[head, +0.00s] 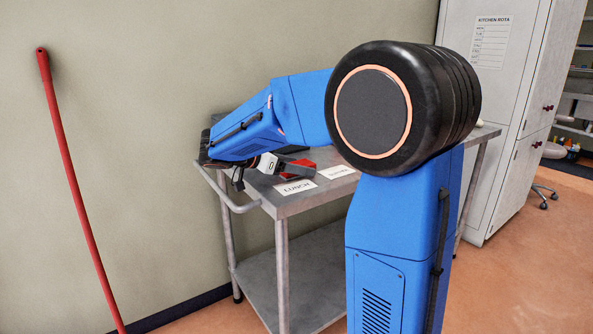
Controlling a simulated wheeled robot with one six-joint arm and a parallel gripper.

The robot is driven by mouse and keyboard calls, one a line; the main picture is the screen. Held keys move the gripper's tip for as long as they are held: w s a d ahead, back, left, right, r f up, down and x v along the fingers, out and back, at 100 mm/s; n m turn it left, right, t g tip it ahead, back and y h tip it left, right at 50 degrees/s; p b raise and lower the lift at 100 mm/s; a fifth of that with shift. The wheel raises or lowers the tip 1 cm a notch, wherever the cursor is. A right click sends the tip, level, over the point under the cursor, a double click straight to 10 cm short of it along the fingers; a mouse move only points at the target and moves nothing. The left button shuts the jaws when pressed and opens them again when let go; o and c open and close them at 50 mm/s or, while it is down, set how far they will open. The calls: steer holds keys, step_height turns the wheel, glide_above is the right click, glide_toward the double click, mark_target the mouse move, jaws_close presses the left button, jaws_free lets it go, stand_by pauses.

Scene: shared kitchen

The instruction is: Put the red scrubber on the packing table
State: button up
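A red object (299,168), perhaps the red scrubber, shows at the end of my arm, over or on the top of a grey metal table on legs (325,191). A dark part lies along its near side. I cannot tell from any sign whether this is the packing table.
A card reading LUNCH (295,187) and a second card (337,172) lie at the table's front edge. The table has a lower shelf (300,275) and a left handle rail. A red pole (75,185) leans at the wall. A white cabinet (490,110) stands at right.

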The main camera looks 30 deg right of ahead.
steer(key=c, duration=1.3)
